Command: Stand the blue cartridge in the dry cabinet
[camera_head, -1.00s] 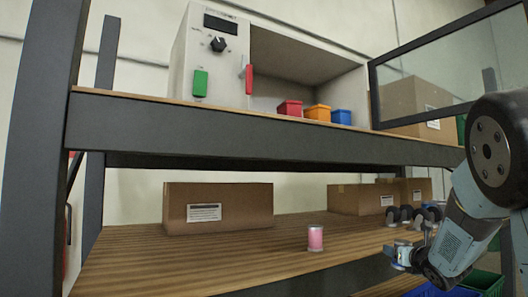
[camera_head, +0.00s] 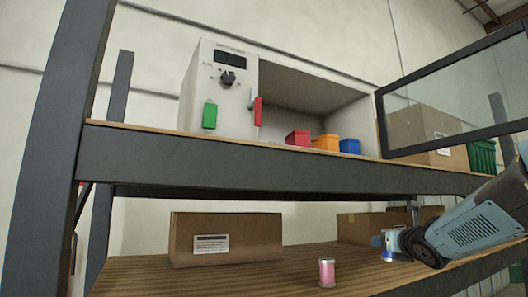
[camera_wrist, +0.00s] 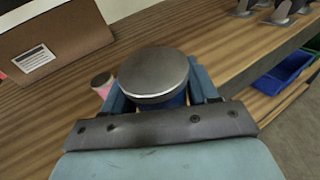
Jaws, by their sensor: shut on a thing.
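The blue cartridge (camera_wrist: 176,101) has a round grey metal top (camera_wrist: 155,72) and a blue side in the wrist view. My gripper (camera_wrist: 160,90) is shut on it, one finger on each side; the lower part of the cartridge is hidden.
A pink cartridge (camera_head: 327,272) stands on the lower shelf (camera_head: 250,283), left of my gripper. A cardboard box (camera_head: 225,237) is behind it at the left, and another (camera_head: 358,228) at the right. The upper shelf's dark beam (camera_head: 280,178) runs above my gripper.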

